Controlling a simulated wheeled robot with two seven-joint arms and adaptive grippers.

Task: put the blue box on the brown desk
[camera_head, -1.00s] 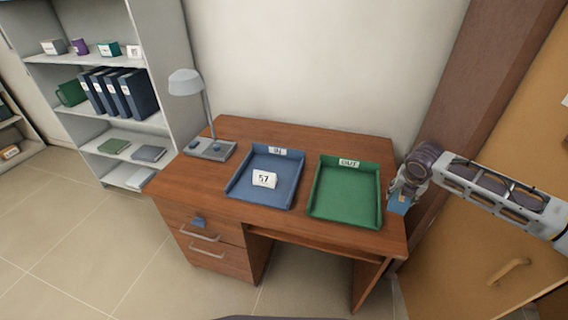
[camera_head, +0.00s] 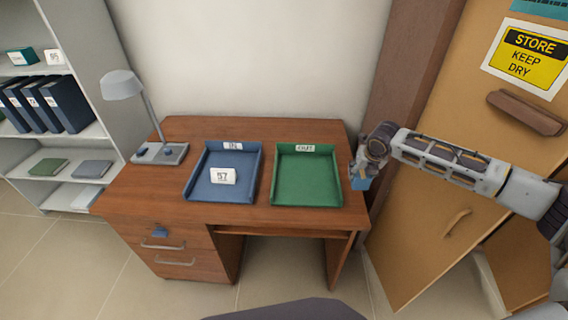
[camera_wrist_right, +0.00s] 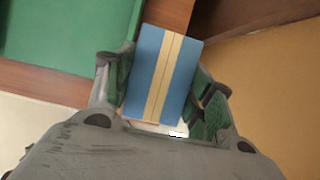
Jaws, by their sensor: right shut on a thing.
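The blue box (camera_wrist_right: 148,75) with a tan stripe is between the two fingers of my right gripper (camera_wrist_right: 165,92), which is shut on it. In the head view the box (camera_head: 361,183) shows as a small blue patch below my right gripper (camera_head: 362,170), at the right edge of the brown desk (camera_head: 160,195). The wrist view shows the desk edge and a green tray behind the box. The box appears held beside or just over the desk's edge; its exact height is unclear. My left gripper is not in view.
A green tray (camera_head: 307,200) marked OUT and a blue tray (camera_head: 205,192) with a white block (camera_head: 223,175) stand on the desk. A grey lamp (camera_head: 122,85) is at its left back. A tan cabinet (camera_head: 430,235) stands at the right. Bare desk top lies along the back.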

